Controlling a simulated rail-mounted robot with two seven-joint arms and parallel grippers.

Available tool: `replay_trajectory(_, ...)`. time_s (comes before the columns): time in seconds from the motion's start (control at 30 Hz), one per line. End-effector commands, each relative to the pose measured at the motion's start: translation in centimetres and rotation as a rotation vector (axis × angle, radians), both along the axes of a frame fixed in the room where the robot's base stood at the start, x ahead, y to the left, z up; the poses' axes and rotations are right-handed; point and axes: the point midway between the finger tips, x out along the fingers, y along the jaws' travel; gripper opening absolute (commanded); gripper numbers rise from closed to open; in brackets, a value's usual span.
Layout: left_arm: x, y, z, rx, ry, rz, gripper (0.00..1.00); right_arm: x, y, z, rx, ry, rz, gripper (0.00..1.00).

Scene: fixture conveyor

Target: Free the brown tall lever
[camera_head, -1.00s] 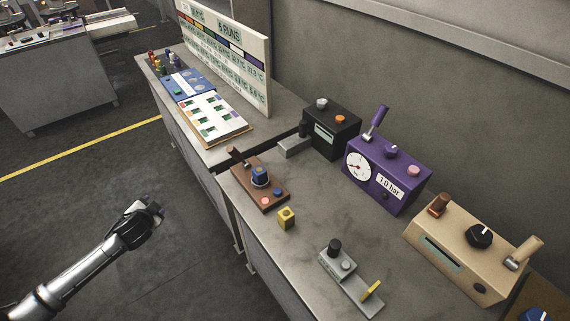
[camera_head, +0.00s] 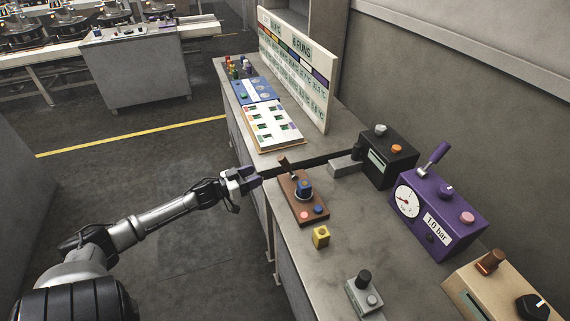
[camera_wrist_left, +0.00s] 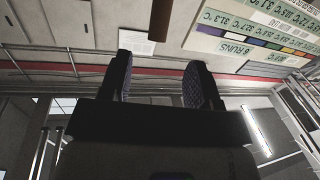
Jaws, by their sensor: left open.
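The brown fixture (camera_head: 299,207) lies on the near bench, with a brown lever (camera_head: 284,162) standing up, slightly tilted, at its far end. A blue part (camera_head: 303,188) sits in the middle of the fixture, with a pink and a blue button in front of it. My left gripper (camera_head: 256,177) is open and empty, just left of the lever and apart from it. In the left wrist view, a brown bar that looks like the lever (camera_wrist_left: 161,20) shows beyond the open fingers (camera_wrist_left: 160,82). My right gripper is not in view.
A yellow block (camera_head: 321,237) sits in front of the fixture. A grey device (camera_head: 364,298), a black box (camera_head: 388,160), a purple gauge box (camera_head: 437,210) and a tan box (camera_head: 488,290) stand to the right. A sign board (camera_head: 295,75) stands behind.

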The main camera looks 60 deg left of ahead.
Motion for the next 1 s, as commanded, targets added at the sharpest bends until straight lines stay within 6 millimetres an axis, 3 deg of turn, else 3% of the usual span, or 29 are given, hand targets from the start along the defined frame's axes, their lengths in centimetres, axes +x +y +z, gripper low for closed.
replay_trajectory(0.6, 9.6, -0.2, 0.0, 0.004, -0.002, 0.002, 0.57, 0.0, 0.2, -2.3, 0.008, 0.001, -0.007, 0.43)
replay_trajectory(1.0, 12.2, -0.3, 0.0, 0.004, 0.000, 0.002, 0.57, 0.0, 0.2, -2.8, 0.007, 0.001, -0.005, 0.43)
